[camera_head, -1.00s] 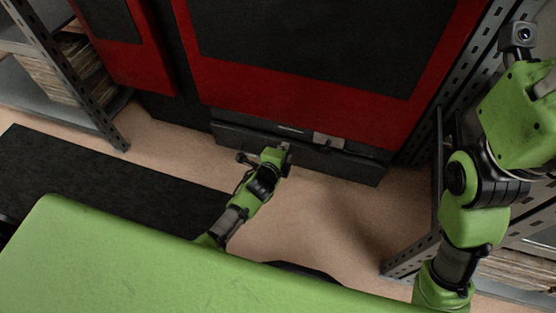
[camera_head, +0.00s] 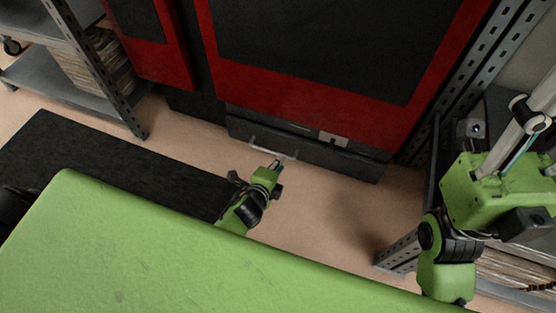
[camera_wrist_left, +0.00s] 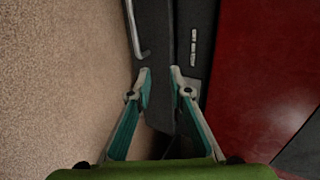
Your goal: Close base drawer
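The base drawer (camera_head: 330,158) is a dark, wide front low on the red machine, with a pale bar handle (camera_head: 272,149) near its left end. The handle also shows in the left wrist view (camera_wrist_left: 134,32). I cannot tell exactly how far the drawer stands out. My left gripper (camera_head: 276,164) is just in front of the handle's lower side in the head view. In the left wrist view its two fingers (camera_wrist_left: 161,84) are apart with nothing between them, over the dark drawer area. My right gripper (camera_head: 520,125) is raised at the right edge, partly cut off; its fingertips are unclear.
The red machine (camera_head: 365,112) rises above the drawer. Metal shelving stands at the left (camera_head: 105,85) and right (camera_head: 455,85). A black mat (camera_head: 110,165) lies on the floor. Bare floor (camera_head: 330,210) is free in front of the drawer.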

